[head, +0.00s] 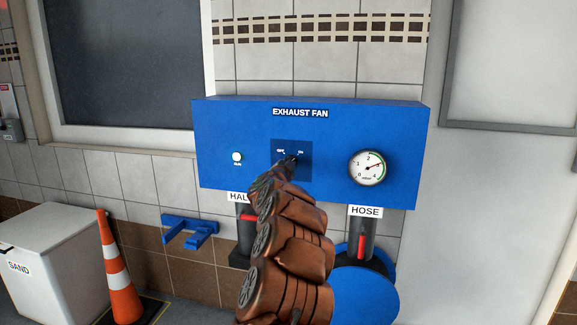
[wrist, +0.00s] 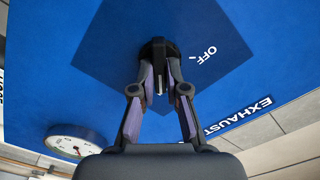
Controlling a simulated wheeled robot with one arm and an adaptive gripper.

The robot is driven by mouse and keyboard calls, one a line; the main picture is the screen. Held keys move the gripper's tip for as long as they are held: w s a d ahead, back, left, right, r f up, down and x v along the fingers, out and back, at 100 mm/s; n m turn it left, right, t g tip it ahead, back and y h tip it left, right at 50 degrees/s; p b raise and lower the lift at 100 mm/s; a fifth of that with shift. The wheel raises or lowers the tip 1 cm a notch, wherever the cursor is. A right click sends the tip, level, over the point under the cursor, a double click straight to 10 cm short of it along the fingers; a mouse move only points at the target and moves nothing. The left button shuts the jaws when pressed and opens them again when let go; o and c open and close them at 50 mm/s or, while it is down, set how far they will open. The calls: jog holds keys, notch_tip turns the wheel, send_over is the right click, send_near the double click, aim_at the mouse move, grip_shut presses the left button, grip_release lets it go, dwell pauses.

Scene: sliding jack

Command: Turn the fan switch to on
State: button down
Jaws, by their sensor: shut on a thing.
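The fan switch is a black knob (wrist: 159,52) on a dark blue square plate (head: 277,173) of the blue exhaust fan panel (head: 235,125). My gripper (wrist: 160,84) is shut on the knob, one finger on each side. In the head view both the OFF label (head: 281,151) and the ON label (head: 301,152) show just above the gripper (head: 290,163). My arm covers most of the knob there.
A round gauge (head: 367,167) sits right of the switch, and a small pale lamp (head: 237,157) sits left. Below are the HOSE label (head: 366,211) and a blue bracket (head: 188,232). An orange cone (head: 119,272) and a white sand box (head: 52,255) stand at lower left.

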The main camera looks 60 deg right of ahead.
jog(key=shift+s+d+r, duration=0.1)
jog(key=shift+s+r, duration=0.05)
jog(key=shift+s, duration=0.05)
jog(key=c, duration=1.4)
grip_release()
jog(key=shift+o, duration=1.1)
jog(key=shift+w, duration=0.1)
jog(key=v, duration=1.2)
jog(key=shift+w, duration=0.1)
